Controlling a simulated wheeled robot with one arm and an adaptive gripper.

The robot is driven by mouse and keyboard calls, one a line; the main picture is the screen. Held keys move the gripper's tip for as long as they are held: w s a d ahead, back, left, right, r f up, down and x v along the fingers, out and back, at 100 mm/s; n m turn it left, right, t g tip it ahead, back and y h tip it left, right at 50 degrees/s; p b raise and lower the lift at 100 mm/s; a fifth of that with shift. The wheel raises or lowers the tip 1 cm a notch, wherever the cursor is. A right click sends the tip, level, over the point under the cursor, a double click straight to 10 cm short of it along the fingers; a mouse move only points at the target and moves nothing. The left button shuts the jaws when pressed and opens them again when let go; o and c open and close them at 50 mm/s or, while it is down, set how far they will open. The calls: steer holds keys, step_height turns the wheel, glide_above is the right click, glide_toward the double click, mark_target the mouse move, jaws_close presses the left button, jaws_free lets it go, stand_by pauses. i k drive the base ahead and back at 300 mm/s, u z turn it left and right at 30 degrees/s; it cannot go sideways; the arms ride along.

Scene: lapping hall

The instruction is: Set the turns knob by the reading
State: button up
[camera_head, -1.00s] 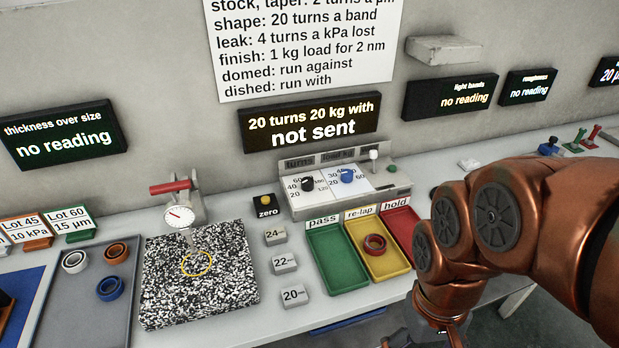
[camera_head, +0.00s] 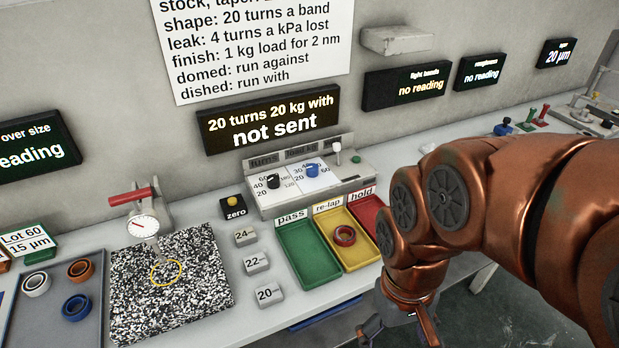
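The turns knob (camera_head: 273,181) is the black knob on the left of the sloped control panel (camera_head: 262,205), with a numbered scale around it. The blue load knob (camera_head: 312,170) is to its right. The display (camera_head: 268,118) above reads "20 turns 20 kg with, not sent". The light bands display (camera_head: 418,86) and the roughness display (camera_head: 480,73) read "no reading". The thickness display (camera_head: 36,146) at the left edge is cut off. My gripper (camera_head: 408,340) hangs low at the bottom, in front of the bench and away from the panel; its fingers are partly cut off.
A dial gauge (camera_head: 144,226) stands over a speckled plate (camera_head: 200,300). Blocks 24, 22 and 20 (camera_head: 268,293) sit between. A wall sheet (camera_head: 255,50) lists rules.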

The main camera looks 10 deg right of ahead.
mark_target(273, 180)
steer(key=k, duration=1.25)
steer(key=u, duration=1.1)
steer(key=i, duration=1.2)
steer(key=z, duration=0.55)
steer(key=i, duration=0.5)
steer(key=z, duration=0.45)
